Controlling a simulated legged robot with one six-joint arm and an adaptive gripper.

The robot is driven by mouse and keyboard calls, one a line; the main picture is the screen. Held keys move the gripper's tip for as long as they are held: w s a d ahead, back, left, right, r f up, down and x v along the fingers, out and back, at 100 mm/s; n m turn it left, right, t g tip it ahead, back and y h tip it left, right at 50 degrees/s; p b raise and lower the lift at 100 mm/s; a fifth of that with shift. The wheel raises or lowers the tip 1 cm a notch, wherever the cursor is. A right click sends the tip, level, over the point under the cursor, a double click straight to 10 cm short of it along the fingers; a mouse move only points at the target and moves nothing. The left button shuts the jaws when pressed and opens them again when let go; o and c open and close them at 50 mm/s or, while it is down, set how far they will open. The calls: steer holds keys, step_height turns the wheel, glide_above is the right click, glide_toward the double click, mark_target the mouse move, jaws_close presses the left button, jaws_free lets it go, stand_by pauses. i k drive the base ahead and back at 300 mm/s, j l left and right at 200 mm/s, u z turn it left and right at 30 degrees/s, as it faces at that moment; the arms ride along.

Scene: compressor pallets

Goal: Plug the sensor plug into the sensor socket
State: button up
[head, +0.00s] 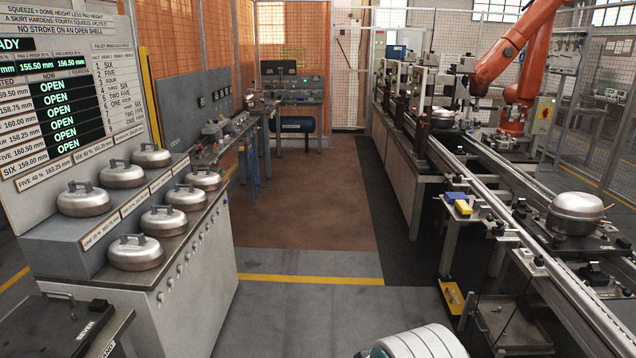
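I cannot pick out the sensor plug or the sensor socket for certain; at this size neither is clear. My gripper is not in view. A white rounded part at the bottom edge seems to be my own arm.
Several metal domes with handles (136,252) stand on a stepped cabinet (180,310) at the left, below a board reading OPEN. An orange robot arm (505,55) stands over the far conveyor (470,165). The floor (300,262) between cabinet and conveyor is clear.

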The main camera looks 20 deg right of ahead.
mark_target(539, 260)
steer(key=i+z, duration=0.4)
steer(key=i, duration=0.35)
steer(key=i+j+z, duration=0.1)
steer(key=i+z, duration=0.3)
steer(key=i, duration=0.3)
steer(key=i+l+z, duration=0.1)
steer(key=i+z, duration=0.15)
steer(key=z, duration=0.15)
steer(key=i+z, duration=0.6)
steer(key=z, duration=0.2)
steer(key=i+j+z, duration=0.2)
steer(key=z, duration=0.2)
steer(key=i+z, duration=0.35)
steer(key=i+j+z, duration=0.2)
steer(key=z, duration=0.15)
steer(key=i, duration=0.1)
